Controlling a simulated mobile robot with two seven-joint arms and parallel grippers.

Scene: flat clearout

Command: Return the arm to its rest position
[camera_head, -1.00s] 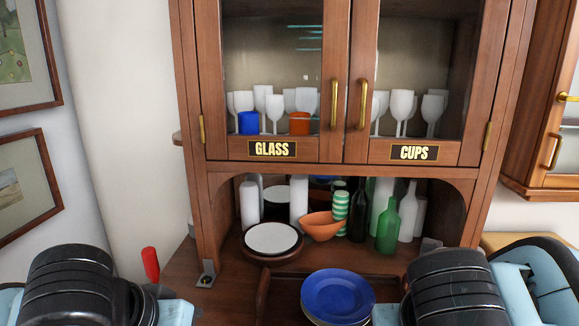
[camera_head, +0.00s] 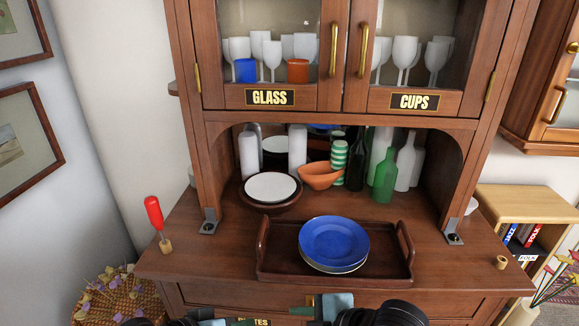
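Parts of my two arms show only at the bottom edge of the head view, as dark rounded links and light blue pieces in front of the cabinet's drawers. I cannot make out the fingers of either gripper; they are below the frame. Neither arm is over the cabinet top (camera_head: 215,262).
A wooden tray (camera_head: 285,275) holding blue plates (camera_head: 334,242) stands on the cabinet top. A red-handled tool (camera_head: 154,213) stands at its left. Bottles, a bowl (camera_head: 320,176) and plates fill the niche behind. A basket (camera_head: 112,302) and small bookcase (camera_head: 525,198) flank the cabinet.

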